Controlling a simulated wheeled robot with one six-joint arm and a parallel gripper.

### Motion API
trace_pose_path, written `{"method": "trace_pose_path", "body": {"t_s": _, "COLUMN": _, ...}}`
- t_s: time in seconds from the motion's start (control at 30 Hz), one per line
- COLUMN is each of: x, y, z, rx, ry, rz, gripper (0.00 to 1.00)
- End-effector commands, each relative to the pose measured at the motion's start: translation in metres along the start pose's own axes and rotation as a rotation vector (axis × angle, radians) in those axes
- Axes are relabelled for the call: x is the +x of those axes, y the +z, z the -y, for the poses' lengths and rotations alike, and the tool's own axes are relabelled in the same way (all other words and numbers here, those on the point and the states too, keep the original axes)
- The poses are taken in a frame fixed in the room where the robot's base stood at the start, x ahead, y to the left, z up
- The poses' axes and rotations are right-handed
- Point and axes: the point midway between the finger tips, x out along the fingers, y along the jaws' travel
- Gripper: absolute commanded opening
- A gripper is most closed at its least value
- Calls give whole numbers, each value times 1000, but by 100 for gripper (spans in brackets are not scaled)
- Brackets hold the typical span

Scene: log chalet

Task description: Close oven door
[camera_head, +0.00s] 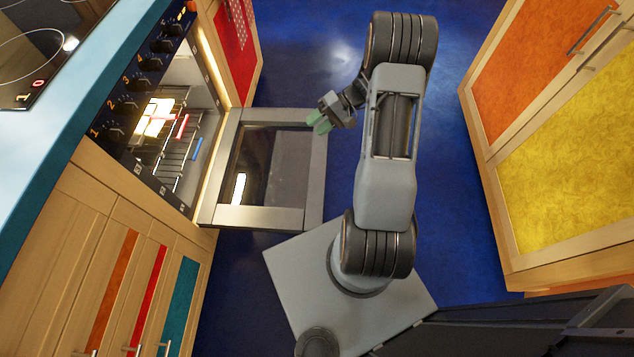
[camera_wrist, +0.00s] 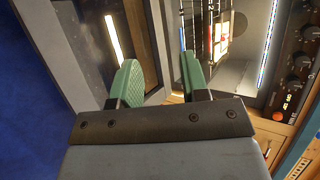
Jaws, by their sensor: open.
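The oven door (camera_head: 262,216) is folded down open, lying out from the oven over the blue floor. It has a metal frame around a dark glass pane. The lit oven cavity (camera_head: 190,80) behind it shows wire racks. My gripper (camera_head: 320,120) is near the door's outer edge, toward its far corner, with green fingertips pointing toward the oven. In the wrist view my gripper (camera_wrist: 155,82) is open and empty, its two green fingers apart. The oven door (camera_wrist: 150,40) shows behind the left finger there. I cannot tell whether a finger touches the door.
The control panel with knobs (camera_head: 135,90) and the cooktop (camera_head: 30,50) are above the oven. Wooden cabinets with coloured fronts (camera_head: 110,270) stand at lower left. Orange and yellow cabinets (camera_head: 560,130) stand at right. Blue floor (camera_head: 450,200) lies clear between my arm and them.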

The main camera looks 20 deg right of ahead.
Motion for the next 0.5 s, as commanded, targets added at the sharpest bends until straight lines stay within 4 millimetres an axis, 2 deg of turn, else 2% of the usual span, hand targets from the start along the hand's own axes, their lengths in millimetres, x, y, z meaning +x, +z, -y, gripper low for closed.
{"method": "trace_pose_path", "body": {"t_s": 0.03, "x": 16, "y": -16, "z": -49, "rx": 22, "ry": -78, "rz": -25, "gripper": 41}}
{"method": "trace_pose_path", "body": {"t_s": 0.1, "x": 27, "y": -32, "z": -94, "rx": 28, "ry": -188, "rz": -76, "gripper": 41}}
{"method": "trace_pose_path", "body": {"t_s": 0.3, "x": 59, "y": -62, "z": -223, "rx": 30, "ry": -462, "rz": -279, "gripper": 41}}
{"method": "trace_pose_path", "body": {"t_s": 0.4, "x": 75, "y": -68, "z": -281, "rx": 24, "ry": -566, "rz": -395, "gripper": 41}}
{"method": "trace_pose_path", "body": {"t_s": 0.5, "x": 90, "y": -70, "z": -329, "rx": 17, "ry": -644, "rz": -508, "gripper": 41}}
